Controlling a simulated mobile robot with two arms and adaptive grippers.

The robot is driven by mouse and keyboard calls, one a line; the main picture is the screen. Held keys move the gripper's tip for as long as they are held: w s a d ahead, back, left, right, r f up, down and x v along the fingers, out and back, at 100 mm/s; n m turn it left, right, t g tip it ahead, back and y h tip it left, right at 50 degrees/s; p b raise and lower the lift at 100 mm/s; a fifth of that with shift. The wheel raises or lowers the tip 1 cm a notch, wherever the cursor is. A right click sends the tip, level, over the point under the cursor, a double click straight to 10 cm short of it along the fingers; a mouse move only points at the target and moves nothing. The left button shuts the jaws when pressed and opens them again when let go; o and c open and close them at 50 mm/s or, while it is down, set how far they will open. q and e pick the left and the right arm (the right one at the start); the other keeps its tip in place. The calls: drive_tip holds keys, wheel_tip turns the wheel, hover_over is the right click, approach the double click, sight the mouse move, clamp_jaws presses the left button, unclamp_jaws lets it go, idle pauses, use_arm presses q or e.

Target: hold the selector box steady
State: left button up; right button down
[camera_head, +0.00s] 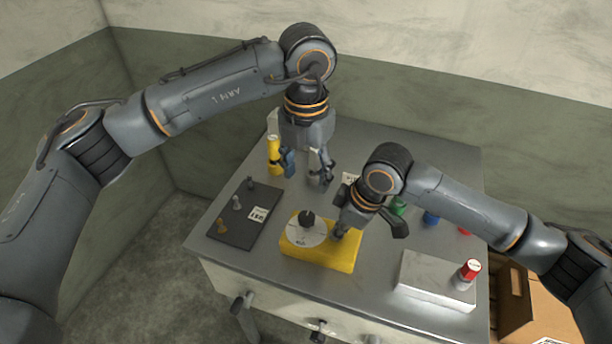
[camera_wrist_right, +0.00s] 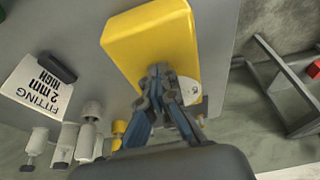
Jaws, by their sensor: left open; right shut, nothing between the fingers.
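The selector box is a yellow block (camera_head: 335,257) with a white dial (camera_head: 300,231) and a black knob (camera_head: 307,217), lying near the table's front edge in the head view. My right gripper (camera_head: 340,231) is shut and empty, its tips at the box's top right of the dial; contact is unclear. In the right wrist view the shut fingers (camera_wrist_right: 158,74) overlap the yellow box (camera_wrist_right: 150,32) and hide much of the dial. My left gripper (camera_head: 306,176) is open behind the box, above the table's rear part, apart from the box.
A dark mat (camera_head: 236,229) with small fittings lies left of the box. A white block (camera_head: 425,279) and a red-capped bottle (camera_head: 468,272) are at right. A yellow cylinder (camera_head: 274,155) stands behind, near my left gripper. Coloured caps are partly hidden behind my right arm.

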drive_tip(key=shift+s+d+f, duration=0.15)
drive_tip(key=shift+f, duration=0.15)
drive_tip(key=shift+w+r, duration=0.15)
drive_tip(key=shift+r, duration=0.45)
drive_tip(key=shift+w+r, duration=0.15)
drive_tip(key=shift+r, duration=1.95)
drive_tip(key=shift+r, duration=1.5)
drive_tip(key=shift+r, duration=0.1)
wheel_tip(320, 180, up, 2)
drive_tip(key=shift+r, duration=0.15)
